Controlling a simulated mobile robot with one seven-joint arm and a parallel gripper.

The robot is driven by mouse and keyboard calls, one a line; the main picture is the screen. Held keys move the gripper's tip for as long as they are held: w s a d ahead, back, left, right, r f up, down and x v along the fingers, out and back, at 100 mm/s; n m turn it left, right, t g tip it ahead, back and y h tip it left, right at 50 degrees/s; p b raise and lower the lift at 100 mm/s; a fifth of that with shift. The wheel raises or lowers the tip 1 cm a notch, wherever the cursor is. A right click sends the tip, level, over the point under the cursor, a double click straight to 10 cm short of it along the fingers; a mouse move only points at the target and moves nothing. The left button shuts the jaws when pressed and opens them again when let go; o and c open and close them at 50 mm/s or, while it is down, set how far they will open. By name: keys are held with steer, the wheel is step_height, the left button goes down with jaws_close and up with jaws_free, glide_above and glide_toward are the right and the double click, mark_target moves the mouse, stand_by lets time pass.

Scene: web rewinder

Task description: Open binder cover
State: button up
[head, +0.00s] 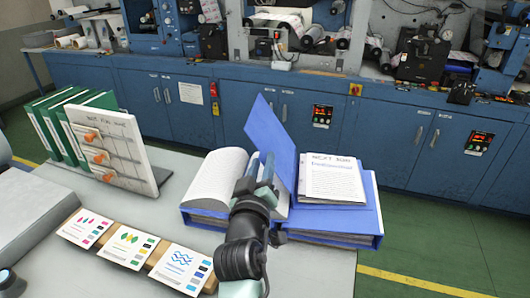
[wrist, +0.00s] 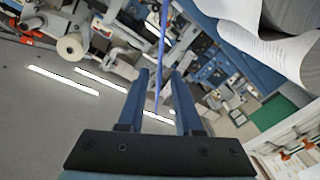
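A blue binder cover (head: 270,138) stands up, tilted, in the middle of the head view. It rises between a stack of white pages on the left and a printed "NEXT RUN" sheet on the right. My gripper (head: 264,163) is at the cover's lower left part. In the wrist view the cover (wrist: 162,45) shows edge-on as a thin blue strip. It reaches down between the two fingers of my gripper (wrist: 159,75), which stand apart with gaps beside the strip. My arm hides part of the page stack and the binder's middle.
The white page stack (head: 215,180) and the NEXT RUN sheet (head: 333,181) lie on blue binder parts. A board with orange clips (head: 110,150), green binders (head: 50,125) and colour cards (head: 128,246) are on the left of the table. Blue cabinets (head: 390,125) stand behind.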

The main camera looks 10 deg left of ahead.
mark_target(264, 157)
steer(key=shift+w, duration=2.05)
jaws_close()
